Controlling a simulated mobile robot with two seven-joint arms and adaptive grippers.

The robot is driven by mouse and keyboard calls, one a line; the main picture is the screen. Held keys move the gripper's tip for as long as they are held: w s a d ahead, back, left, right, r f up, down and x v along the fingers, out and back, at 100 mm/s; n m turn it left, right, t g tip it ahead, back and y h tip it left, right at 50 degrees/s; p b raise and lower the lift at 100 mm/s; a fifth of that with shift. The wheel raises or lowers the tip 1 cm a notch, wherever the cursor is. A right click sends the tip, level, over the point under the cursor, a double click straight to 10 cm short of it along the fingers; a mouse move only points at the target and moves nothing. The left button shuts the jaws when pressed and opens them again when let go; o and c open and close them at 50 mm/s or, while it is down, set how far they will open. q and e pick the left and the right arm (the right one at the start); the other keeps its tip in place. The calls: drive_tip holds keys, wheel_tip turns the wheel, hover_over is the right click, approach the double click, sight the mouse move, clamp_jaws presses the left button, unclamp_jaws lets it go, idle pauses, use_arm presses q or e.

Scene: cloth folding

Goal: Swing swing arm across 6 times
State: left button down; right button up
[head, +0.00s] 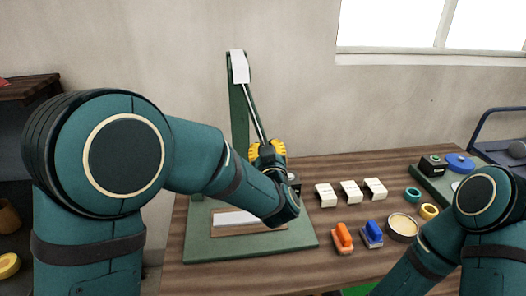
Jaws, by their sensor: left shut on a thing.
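A tall green post (238,115) with a white top (239,67) stands on a green base plate (200,243) on the table. The thin grey swing arm (255,112) hangs from near the top and slants down to the right. My left gripper (266,152), with yellow parts, is shut on the swing arm's lower end. The arm's lower tip is hidden behind my gripper and wrist. A white strip (236,218) lies on a brown board on the base. My right arm shows at the lower right, but its gripper is out of view.
Three white blocks (349,190), an orange-handled tool (342,238), a blue-handled tool (372,233), a round tin (402,226) and coloured rings (413,196) lie on the wooden table (320,215) to the right. A green device (433,163) stands farther right.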

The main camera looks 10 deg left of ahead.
use_arm(q)
drive_tip(key=shift+s+d+f, duration=0.1)
drive_tip(key=shift+d, duration=0.2)
drive_tip(key=c, duration=0.6)
unclamp_jaws()
drive_tip(key=shift+s, duration=0.1)
drive_tip(key=shift+a, duration=0.1)
drive_tip(key=v, duration=1.2)
